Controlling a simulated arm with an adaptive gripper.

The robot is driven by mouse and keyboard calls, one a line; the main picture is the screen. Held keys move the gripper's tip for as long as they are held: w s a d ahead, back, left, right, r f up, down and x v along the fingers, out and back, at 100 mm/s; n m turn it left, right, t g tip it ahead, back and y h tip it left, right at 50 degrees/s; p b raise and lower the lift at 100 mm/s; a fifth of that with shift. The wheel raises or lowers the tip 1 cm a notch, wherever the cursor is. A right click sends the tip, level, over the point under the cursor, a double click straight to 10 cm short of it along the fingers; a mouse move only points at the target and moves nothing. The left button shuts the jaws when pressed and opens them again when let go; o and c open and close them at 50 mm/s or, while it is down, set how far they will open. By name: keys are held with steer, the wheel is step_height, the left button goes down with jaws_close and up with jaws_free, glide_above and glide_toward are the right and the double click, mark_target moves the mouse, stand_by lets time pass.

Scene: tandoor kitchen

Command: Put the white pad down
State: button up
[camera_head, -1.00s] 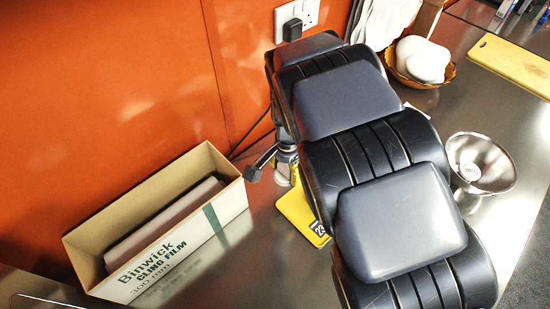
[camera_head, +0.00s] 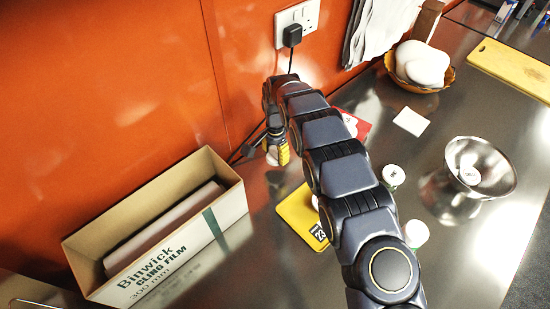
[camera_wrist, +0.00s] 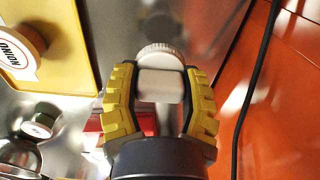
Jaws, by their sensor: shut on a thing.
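My gripper (camera_head: 275,148) is low over the back of the steel counter, near the orange wall, between the cling film box and the yellow plate. In the wrist view my gripper (camera_wrist: 160,95) has its yellow fingers shut on both sides of a white, block-like part, which I take to be the white pad (camera_wrist: 160,86). A round, ridged white part shows just beyond it. In the head view only a small bit of the white pad (camera_head: 272,157) shows below the fingers. I cannot tell whether it touches the counter.
The cling film box (camera_head: 180,263) stands left. The yellow plate (camera_head: 294,213) bears a jar (camera_wrist: 18,48). White-lidded jars (camera_head: 393,175), a red item (camera_head: 356,126), a white square (camera_head: 411,121), a steel bowl (camera_head: 503,182) and a basket (camera_head: 420,88) stand right. A black cable (camera_wrist: 250,95) hangs by the wall.

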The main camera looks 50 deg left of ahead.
mark_target(275, 160)
steer(key=shift+w+a+f, duration=0.25)
steer(key=shift+a+f, duration=0.15)
steer(key=shift+f, duration=1.7)
steer(key=o, duration=1)
steer(key=shift+f, duration=0.1)
steer(key=shift+o, duration=0.2)
step_height(275, 160, up, 12)
steer(key=shift+d+r, duration=0.1)
steer(key=shift+r, duration=0.05)
